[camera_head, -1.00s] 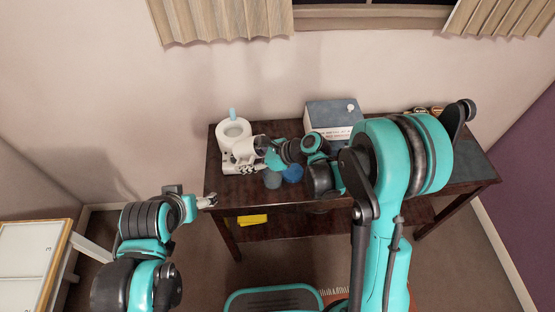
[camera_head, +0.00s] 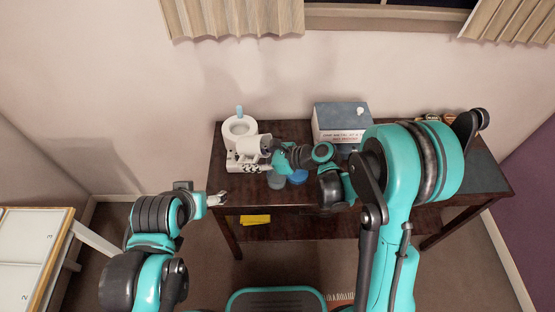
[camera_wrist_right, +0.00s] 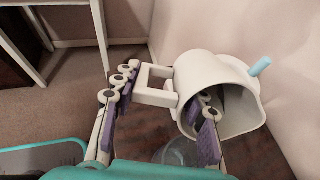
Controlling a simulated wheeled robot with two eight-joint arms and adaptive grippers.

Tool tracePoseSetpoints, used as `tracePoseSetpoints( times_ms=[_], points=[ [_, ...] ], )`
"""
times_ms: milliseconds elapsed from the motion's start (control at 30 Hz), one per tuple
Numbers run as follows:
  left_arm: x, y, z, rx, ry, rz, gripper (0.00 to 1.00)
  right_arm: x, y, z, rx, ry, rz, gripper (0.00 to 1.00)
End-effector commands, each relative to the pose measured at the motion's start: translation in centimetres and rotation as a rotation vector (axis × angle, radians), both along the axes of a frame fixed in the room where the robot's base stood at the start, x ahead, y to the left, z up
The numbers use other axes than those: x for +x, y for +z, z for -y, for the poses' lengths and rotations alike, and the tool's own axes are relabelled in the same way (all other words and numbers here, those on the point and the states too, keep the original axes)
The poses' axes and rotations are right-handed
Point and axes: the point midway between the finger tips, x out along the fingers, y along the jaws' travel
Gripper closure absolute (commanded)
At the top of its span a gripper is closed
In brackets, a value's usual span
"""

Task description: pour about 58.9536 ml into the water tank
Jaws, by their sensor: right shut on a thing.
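A white jug (camera_head: 250,146) is held by my right gripper (camera_head: 272,152), above the left part of the dark table. In the right wrist view the jug (camera_wrist_right: 203,82) lies tipped over, its mouth facing right and down. The right gripper's purple-padded fingers (camera_wrist_right: 160,115) are shut on it near its square handle; one finger overlaps the mouth. The likely water tank is a white round vessel (camera_head: 239,126) with a light blue upright piece, just behind the jug and partly hidden by it. No water stream shows. My left gripper (camera_head: 217,199) is at the table's front left; its fingers are too small to judge.
A clear grey cup (camera_head: 276,181) and a blue round thing (camera_head: 298,177) stand near the front edge, beneath my right wrist. A white patterned item (camera_head: 246,163) is under the jug. A grey-topped box (camera_head: 342,118) stands behind my right arm.

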Motion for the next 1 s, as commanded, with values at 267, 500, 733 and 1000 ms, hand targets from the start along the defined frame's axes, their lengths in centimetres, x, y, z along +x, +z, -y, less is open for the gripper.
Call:
tracePoseSetpoints(
  times_ms=[267,500,733,1000],
  points=[
    [0.0,-0.2,0.0,0.000,0.000,0.000,0.20,-0.3,-0.1,0.2,0.008,-0.001,0.004,1.00],
    [0.0,-0.5,0.0,0.000,0.000,0.000,0.20,-0.4,-0.2,0.3,0.020,-0.001,0.007,1.00],
    [0.0,-0.8,0.0,0.000,0.000,0.000,0.20,-0.5,-0.3,0.2,0.033,-0.001,0.013,1.00],
    [0.0,-1.4,0.0,0.000,0.000,0.000,0.20,-0.6,-0.5,-0.1,0.062,-0.001,0.024,1.00]
  ],
)
